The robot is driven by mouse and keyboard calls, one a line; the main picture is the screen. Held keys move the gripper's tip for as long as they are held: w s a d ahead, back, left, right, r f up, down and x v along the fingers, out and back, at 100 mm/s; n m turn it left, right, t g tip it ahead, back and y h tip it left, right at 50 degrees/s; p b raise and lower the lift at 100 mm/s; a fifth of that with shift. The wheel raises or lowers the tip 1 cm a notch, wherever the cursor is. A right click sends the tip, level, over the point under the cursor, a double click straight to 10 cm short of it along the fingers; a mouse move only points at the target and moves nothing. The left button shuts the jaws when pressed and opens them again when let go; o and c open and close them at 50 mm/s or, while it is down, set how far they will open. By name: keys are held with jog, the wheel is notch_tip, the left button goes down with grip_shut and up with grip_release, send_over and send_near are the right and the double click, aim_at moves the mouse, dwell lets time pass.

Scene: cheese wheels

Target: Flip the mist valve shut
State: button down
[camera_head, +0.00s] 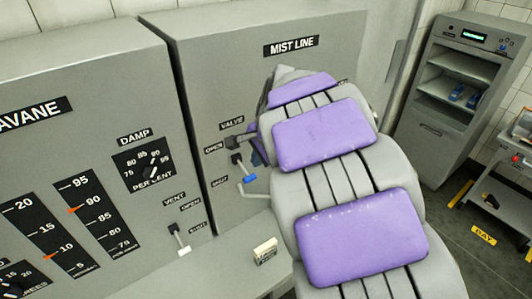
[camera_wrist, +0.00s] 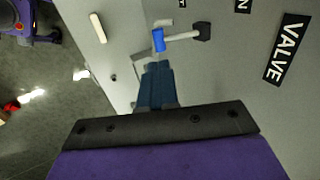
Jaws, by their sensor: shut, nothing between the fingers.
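The mist valve's lever (camera_head: 243,168) is on the grey MIST LINE panel, under the VALVE label. It slants down from a dark pivot, and its blue tip (camera_head: 250,178) is level with the SHUT label (camera_head: 220,182). In the wrist view the lever (camera_wrist: 182,36) runs from the dark pivot to the blue tip (camera_wrist: 158,40). My gripper (camera_wrist: 157,66) is shut and empty, its fingertips close to the blue tip; I cannot tell if they touch. In the head view my arm hides most of the gripper.
A small pale block (camera_head: 265,251) lies on the ledge below the panel. A second panel with gauges and a VENT lever (camera_head: 179,238) stands at left. A grey cabinet (camera_head: 453,95) with shelves stands at right.

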aim_at(251, 179)
jog(key=x, duration=0.8)
jog(key=shift+w+d+f, duration=0.2)
jog(key=shift+d+f, duration=0.1)
jog(key=shift+f, duration=0.15)
jog(key=shift+a+f, duration=0.2)
jog(key=shift+a, duration=0.4)
jog(key=b, duration=0.1)
jog(key=f+t+y+b, duration=0.1)
jog(key=b, duration=0.1)
jog(key=shift+s+d+f, duration=0.1)
jog(key=shift+d+f, duration=0.1)
jog(key=shift+d, duration=0.2)
jog(key=shift+f+t+b, duration=0.2)
jog(key=shift+t+b, duration=0.2)
jog(key=shift+b, duration=0.5)
jog(key=shift+r, duration=0.15)
